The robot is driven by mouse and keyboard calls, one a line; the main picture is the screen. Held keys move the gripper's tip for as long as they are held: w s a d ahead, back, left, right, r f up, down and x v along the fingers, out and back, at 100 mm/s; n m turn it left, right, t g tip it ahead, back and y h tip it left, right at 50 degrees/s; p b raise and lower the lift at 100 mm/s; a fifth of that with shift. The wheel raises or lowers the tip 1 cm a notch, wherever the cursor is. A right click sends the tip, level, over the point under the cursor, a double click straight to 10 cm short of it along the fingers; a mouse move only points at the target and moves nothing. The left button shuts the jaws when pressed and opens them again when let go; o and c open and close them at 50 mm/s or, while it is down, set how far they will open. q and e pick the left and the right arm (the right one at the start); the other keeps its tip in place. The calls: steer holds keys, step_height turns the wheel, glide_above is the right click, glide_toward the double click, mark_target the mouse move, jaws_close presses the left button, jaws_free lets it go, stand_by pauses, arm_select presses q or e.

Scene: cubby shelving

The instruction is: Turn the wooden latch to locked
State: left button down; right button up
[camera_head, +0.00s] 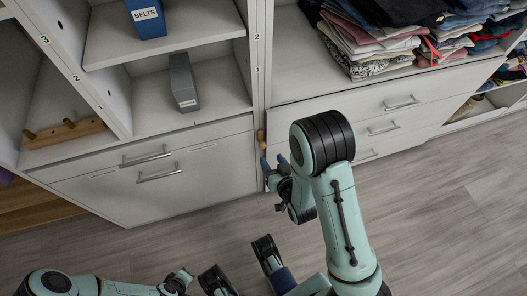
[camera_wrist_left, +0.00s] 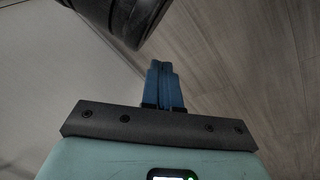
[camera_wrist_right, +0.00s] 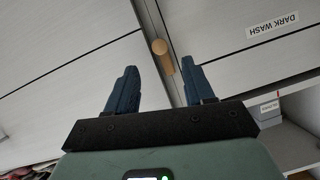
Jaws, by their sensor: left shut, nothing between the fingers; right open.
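The small wooden latch (camera_head: 261,137) sits on the upright between the left cabinet front and the right drawers. In the right wrist view the latch (camera_wrist_right: 160,48) shows a round end and a short bar lying roughly along the upright. My right gripper (camera_head: 272,163) is open and empty, close below the latch in the head view. In the right wrist view the latch appears between and beyond the two blue fingertips (camera_wrist_right: 160,68), with no clear contact. My left gripper (camera_wrist_left: 163,66) is shut and empty, pointing over the floor, away from the latch.
The cabinet front (camera_head: 150,180) with metal handles is left of the latch, and drawers (camera_head: 375,115) are right of it. Shelves above hold a blue box (camera_head: 147,17), a grey box (camera_head: 183,82) and folded clothes (camera_head: 370,45). The floor (camera_head: 450,205) at right is clear.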

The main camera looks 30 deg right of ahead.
mark_target(263, 147)
steer(key=shift+b+x, duration=1.7)
steer(key=shift+x, duration=2)
arm_select(q)
steer(key=s+a+f+g, duration=0.1)
steer(key=s+f+g, duration=0.2)
steer(key=s+f, duration=0.3)
steer(key=shift+s+n, duration=0.3)
steer(key=shift+s, duration=0.85)
arm_select(e)
steer(key=shift+r, duration=0.1)
jaws_close()
